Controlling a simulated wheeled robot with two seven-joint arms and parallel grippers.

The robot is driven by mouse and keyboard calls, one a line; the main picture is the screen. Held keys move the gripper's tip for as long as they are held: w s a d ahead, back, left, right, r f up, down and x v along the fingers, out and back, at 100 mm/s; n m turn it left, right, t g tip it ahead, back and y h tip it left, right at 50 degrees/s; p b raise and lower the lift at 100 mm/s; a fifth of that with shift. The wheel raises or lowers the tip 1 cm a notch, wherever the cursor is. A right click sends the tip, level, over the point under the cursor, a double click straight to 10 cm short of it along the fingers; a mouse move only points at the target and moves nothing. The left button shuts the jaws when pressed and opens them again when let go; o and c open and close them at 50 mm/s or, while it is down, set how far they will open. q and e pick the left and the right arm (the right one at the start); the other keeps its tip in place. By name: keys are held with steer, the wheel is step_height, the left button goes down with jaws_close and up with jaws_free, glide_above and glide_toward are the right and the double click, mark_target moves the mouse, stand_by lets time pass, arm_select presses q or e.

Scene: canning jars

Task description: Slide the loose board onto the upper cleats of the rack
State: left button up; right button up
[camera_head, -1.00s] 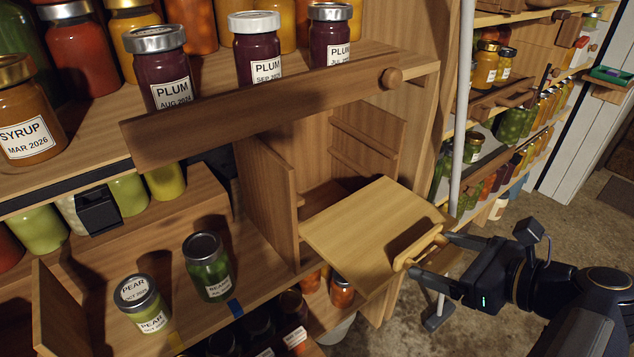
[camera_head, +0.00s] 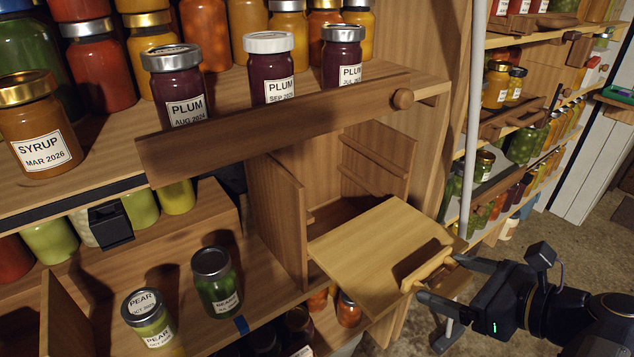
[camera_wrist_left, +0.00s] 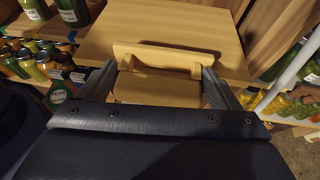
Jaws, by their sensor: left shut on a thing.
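The loose board (camera_head: 365,255) is a pale wooden panel with a raised handle (camera_head: 428,268) on its outer edge. My left gripper (camera_head: 436,279) is shut on this handle, and its fingers also show at both ends of the handle in the left wrist view (camera_wrist_left: 163,88). The board slopes in the head view, its far end at the mouth of the rack's open bay (camera_head: 335,210). The upper cleats (camera_head: 378,151) and lower cleats (camera_head: 366,180) show on the bay's right wall, above the board. Whether the board's far end touches anything, I cannot tell. My right gripper is out of view.
A plank with a round knob (camera_head: 403,98) crosses above the bay, below plum jars (camera_head: 270,72). A wooden divider (camera_head: 277,215) bounds the bay on the left. A green jar (camera_head: 215,285) and a pear jar (camera_head: 146,318) stand at lower left. A grey pole (camera_head: 471,120) rises at right.

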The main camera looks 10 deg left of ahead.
arm_select(q)
steer(key=shift+m+t+h, duration=0.4)
steer(key=shift+m+t, duration=0.2)
steer(key=shift+m, duration=0.1)
steer(key=s+d, duration=0.1)
steer(key=d, duration=0.1)
steer(key=s+d+f, duration=0.1)
steer(key=s, duration=0.1)
steer(key=shift+s+d+f, duration=0.2)
steer(key=shift+s+d, duration=0.05)
steer(key=shift+d, duration=0.15)
steer(key=c, duration=0.7)
steer(key=w+a, duration=0.4)
steer(key=shift+w+a+r, duration=0.1)
steer(key=shift+w+a, duration=0.2)
steer(key=shift+a, duration=0.05)
steer(key=c, duration=0.4)
steer(key=shift+o, duration=0.2)
steer(key=shift+w+a+r, duration=0.1)
steer(key=shift+w+a, duration=0.25)
